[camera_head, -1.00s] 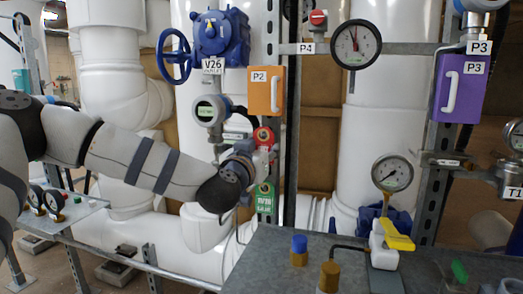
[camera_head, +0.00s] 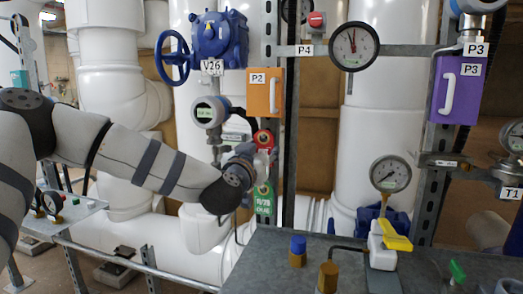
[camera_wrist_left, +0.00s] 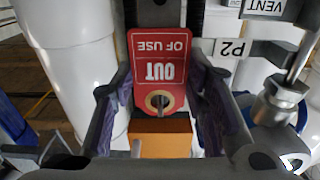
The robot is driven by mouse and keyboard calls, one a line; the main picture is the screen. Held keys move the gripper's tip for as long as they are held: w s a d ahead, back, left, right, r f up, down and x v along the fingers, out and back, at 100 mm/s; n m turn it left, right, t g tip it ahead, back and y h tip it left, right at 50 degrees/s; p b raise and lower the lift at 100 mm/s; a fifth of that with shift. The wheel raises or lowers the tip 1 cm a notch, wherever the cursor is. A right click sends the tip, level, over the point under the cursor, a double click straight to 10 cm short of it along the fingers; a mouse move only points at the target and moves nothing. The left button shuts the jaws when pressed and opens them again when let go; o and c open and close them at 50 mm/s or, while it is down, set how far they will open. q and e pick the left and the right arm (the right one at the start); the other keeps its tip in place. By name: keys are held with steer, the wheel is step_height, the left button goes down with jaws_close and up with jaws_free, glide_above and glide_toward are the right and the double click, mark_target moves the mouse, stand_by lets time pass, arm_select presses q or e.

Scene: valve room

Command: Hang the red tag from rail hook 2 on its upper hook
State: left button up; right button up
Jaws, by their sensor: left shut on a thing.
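My left gripper (camera_head: 258,165) is at the upright strut below the orange P2 box. It is shut on the red tag (camera_wrist_left: 160,70), whose white "OUT OF USE" lettering appears upside down between the fingers in the left wrist view. The tag's ringed hole (camera_wrist_left: 160,101) is at the end nearest the orange box. In the head view only the tag's upper part (camera_head: 263,137) shows above the gripper. A green tag (camera_head: 264,205) hangs just below the gripper. My right gripper is not in view.
The orange P2 box (camera_head: 265,92) is just above the tag. A round transmitter (camera_head: 209,112) and pipework are close to the left of the gripper. A grey bench (camera_head: 330,250) with a yellow-handled valve (camera_head: 397,241) is at the lower right.

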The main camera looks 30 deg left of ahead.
arm_select(q)
steer(key=shift+f, duration=0.15)
steer(key=o, duration=0.8)
steer(key=shift+o, duration=0.2)
steer(key=v, duration=1.2)
